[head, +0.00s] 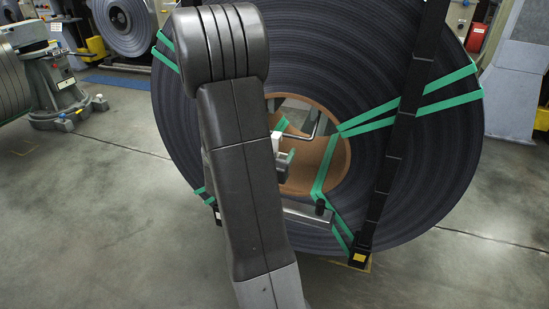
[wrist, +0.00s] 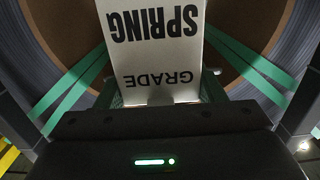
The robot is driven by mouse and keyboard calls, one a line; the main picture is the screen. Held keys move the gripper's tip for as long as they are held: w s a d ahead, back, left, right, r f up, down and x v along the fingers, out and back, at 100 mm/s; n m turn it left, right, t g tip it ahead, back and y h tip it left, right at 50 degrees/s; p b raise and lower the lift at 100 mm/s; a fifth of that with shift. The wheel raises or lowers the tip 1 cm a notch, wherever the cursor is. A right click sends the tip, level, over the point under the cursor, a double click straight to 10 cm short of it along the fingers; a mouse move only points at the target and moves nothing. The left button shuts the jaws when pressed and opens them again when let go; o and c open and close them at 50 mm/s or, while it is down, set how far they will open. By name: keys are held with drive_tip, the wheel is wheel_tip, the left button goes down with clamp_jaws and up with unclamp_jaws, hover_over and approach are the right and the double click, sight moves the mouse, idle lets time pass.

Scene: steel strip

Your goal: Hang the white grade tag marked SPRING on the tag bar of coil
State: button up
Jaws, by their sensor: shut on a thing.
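The white grade tag (wrist: 152,48) fills the upper middle of the wrist view, with GRADE and SPRING printed upside down in black. My gripper (wrist: 162,98) is shut on the tag's near end. In the head view my gripper (head: 285,158) is mostly hidden behind my own arm, in front of the coil's core. The coil (head: 400,170) is a large dark strip roll standing upright, with a brown core (head: 335,165) and green straps. A bent metal rod (head: 315,127) shows at the core opening; I cannot tell whether it is the tag bar. I see no contact between tag and rod.
Another coil (head: 122,22) and machinery (head: 55,85) stand behind at left. The grey floor (head: 90,220) at left is clear.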

drive_tip(key=b+x, duration=0.1)
drive_tip(key=x, duration=0.6)
drive_tip(key=shift+w+r, duration=0.15)
idle(0.8)
drive_tip(key=shift+d, duration=0.1)
drive_tip(key=shift+f+b, duration=1.15)
drive_tip(key=shift+f+b, duration=0.6)
drive_tip(key=o, duration=1.1)
